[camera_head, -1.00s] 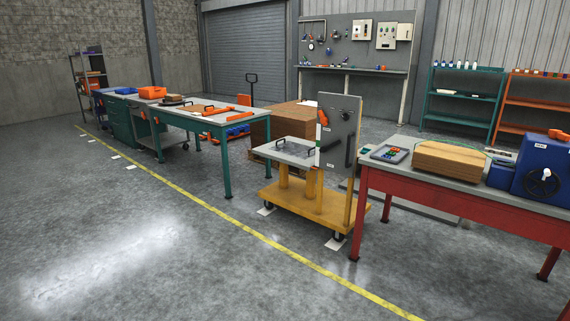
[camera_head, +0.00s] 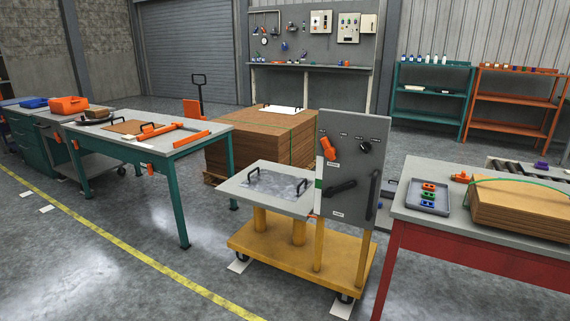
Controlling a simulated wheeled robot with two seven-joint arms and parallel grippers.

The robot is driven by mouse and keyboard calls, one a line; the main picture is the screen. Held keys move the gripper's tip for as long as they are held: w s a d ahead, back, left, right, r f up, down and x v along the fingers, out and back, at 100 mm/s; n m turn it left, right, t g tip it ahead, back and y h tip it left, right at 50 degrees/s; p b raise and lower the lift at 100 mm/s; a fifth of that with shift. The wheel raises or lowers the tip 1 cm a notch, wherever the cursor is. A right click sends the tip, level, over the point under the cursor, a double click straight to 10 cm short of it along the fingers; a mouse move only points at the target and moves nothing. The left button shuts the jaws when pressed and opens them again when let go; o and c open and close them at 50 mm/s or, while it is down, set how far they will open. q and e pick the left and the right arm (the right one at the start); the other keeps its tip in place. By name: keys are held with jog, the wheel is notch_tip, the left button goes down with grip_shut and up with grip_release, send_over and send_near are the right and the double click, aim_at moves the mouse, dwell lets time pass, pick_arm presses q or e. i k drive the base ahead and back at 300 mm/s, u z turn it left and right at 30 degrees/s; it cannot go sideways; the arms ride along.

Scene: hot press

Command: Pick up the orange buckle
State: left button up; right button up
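An orange buckle, as far as I can tell, is the small orange piece (camera_head: 461,177) on the red-legged table (camera_head: 418,240) at the right. It lies between a grey tray (camera_head: 428,208) and a stack of brown boards (camera_head: 522,206). It is small in the picture, so its shape is hard to make out. Neither of my grippers is in view.
A yellow wheeled cart (camera_head: 300,262) with a grey panel (camera_head: 351,165) stands in the middle. A green-legged table (camera_head: 150,139) is at the left. A large board stack (camera_head: 262,145) stands behind the cart. The floor in front is clear.

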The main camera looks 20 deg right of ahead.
aim_at(426, 186)
jog(key=z, duration=0.65)
jog(key=i, duration=1.4)
jog(key=z, duration=1.2)
